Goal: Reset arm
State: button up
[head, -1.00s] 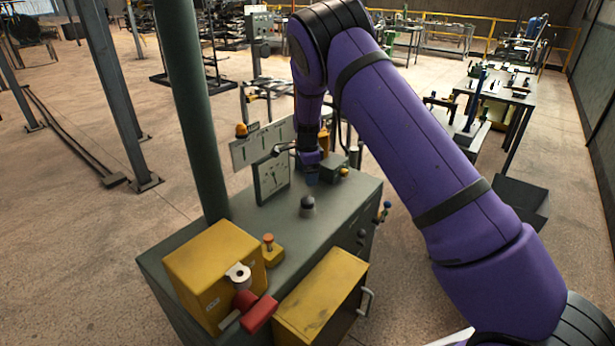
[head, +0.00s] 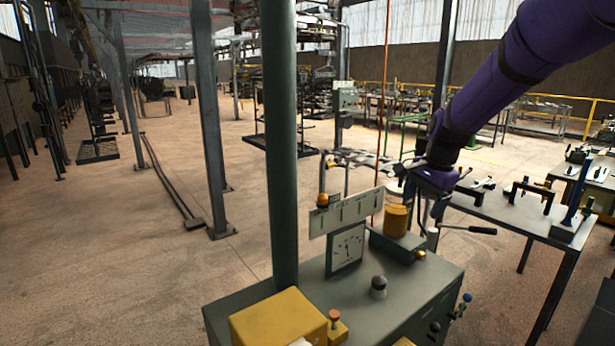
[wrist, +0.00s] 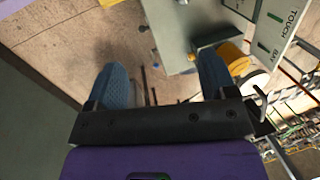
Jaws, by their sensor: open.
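My gripper (wrist: 162,85) shows in the wrist view with its two blue-grey fingers spread wide apart and nothing between them. In the head view my purple arm comes in from the upper right. My gripper (head: 425,205) hangs at the arm's end, behind and above the right rear of the green machine cabinet (head: 440,290). It looks close to a yellow cylinder (head: 396,220) on that cabinet. I cannot tell from the head view whether they touch. In the wrist view the cylinder (wrist: 234,60) is beside the right finger, partly hidden by it.
The cabinet carries a dial gauge (head: 347,249), a label panel (head: 346,213), a dark knob (head: 379,287) and a yellow box (head: 279,325). A green post (head: 282,150) rises at its left. A workbench (head: 510,212) with tools stands right. Open floor (head: 110,270) lies left.

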jog(key=s+d+r+n+t, duration=0.1)
jog(key=s+r+n, duration=0.3)
jog(key=s, duration=0.5)
jog(key=s+d+r+n+t, duration=0.1)
jog(key=s+r+n, duration=0.1)
jog(key=s+r, duration=0.6)
jog(key=s+d+f+n+t+h, duration=0.1)
jog(key=s+n, duration=0.4)
jog(key=s, duration=1.3)
jog(key=shift+f+n+t+h, duration=0.25)
jog(key=shift+n+t+h, duration=0.05)
